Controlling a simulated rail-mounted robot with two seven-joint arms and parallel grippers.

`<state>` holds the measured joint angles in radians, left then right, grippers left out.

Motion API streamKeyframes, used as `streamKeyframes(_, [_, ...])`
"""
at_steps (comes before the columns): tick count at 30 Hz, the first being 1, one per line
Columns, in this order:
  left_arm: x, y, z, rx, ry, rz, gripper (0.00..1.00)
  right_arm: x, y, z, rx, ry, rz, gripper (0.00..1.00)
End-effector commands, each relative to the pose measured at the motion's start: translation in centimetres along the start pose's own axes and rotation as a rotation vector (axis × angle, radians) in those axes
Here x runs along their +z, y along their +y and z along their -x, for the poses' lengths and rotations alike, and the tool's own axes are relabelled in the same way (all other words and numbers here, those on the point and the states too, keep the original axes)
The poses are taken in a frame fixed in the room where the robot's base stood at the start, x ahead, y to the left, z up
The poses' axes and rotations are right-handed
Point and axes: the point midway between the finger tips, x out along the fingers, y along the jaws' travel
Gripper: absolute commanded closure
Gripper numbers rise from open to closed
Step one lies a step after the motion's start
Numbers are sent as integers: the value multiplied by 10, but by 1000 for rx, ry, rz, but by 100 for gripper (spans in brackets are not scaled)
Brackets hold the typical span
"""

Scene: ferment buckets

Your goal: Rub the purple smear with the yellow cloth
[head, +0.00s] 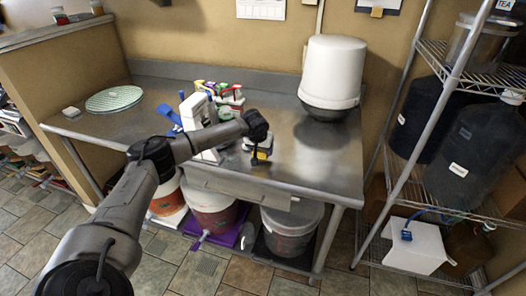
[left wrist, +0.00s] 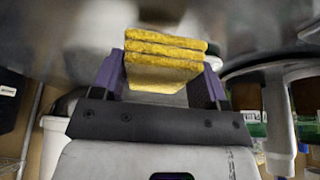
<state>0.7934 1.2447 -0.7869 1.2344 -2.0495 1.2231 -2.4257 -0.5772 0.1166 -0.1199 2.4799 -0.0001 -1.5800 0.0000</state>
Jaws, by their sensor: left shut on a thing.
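The yellow cloth (left wrist: 165,48) shows in the left wrist view as a folded, layered pad held between the purple-grey fingers of my left gripper (left wrist: 163,68). In the head view my left gripper (head: 259,152) is low over the front part of the steel table (head: 320,165), and a little yellow shows at its fingers. Whether the cloth touches the steel I cannot tell. I cannot make out the purple smear in either view; the gripper and arm cover part of the tabletop. My right gripper is not in view.
A white device (head: 192,110) and a rack of coloured items (head: 222,90) stand left of the gripper. A white bucket-shaped container (head: 334,70) stands at the back right. A green-patterned disc (head: 114,98) lies far left. A wire shelf (head: 435,50) stands right.

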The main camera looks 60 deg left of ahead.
Motion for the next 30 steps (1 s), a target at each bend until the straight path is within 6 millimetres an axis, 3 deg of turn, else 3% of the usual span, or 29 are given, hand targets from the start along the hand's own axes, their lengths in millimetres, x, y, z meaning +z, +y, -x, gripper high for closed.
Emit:
streamKeyframes(12, [-13,-14,37,-7,0,15,55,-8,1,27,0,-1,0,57])
streamKeyframes(23, [-13,-15,38,-7,0,16,55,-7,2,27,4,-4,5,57])
streamKeyframes(26, [-12,-11,38,-5,0,12,55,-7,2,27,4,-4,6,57])
streamKeyframes(30, [-3,12,40,8,0,-19,55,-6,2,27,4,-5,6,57])
